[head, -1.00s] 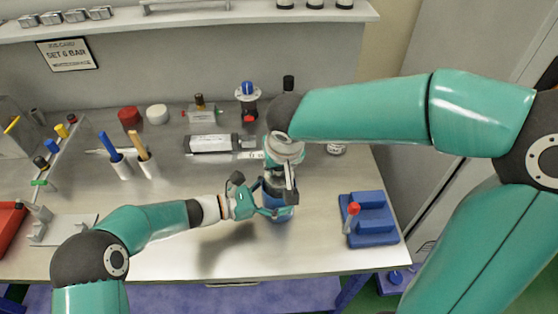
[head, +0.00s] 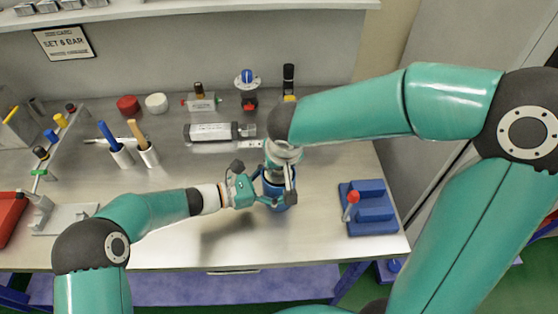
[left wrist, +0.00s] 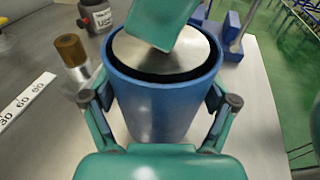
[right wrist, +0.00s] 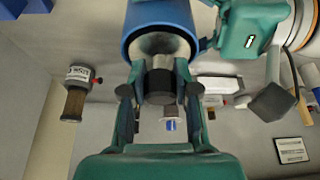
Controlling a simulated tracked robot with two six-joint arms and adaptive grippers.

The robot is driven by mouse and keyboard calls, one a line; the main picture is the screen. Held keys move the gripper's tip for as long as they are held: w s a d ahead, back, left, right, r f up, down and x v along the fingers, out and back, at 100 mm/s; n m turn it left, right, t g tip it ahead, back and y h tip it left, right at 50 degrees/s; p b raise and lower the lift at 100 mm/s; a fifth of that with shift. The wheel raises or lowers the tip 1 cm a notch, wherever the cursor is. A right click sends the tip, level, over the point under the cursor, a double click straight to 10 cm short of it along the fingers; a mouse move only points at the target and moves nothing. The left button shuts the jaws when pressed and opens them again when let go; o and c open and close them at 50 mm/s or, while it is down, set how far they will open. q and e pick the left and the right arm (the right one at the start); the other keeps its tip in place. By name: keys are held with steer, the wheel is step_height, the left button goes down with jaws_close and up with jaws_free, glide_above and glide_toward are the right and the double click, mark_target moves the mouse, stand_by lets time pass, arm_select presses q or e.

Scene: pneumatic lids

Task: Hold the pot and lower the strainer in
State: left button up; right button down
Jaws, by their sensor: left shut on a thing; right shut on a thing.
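The blue pot (head: 280,205) stands upright on the metal bench. My left gripper (left wrist: 160,97) is shut around the pot's wall, one finger on each side; the pot fills the middle of the left wrist view (left wrist: 165,105). The strainer shows there as a shiny metal disc (left wrist: 135,60) with a dark edge, in the pot's mouth. The right gripper hides part of the disc, so how deep the strainer sits is hard to tell.
A blue stepped block (head: 370,215) with a red-topped pin stands right of the pot. A grey cylinder (head: 212,132) and a ruler strip lie behind. Two handled tools in white holders (head: 148,155) stand at left. The bench front is clear.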

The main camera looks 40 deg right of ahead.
steer(key=shift+f, duration=0.4)
steer(key=c, duration=0.8)
jaws_free()
steer(key=v, duration=1.2)
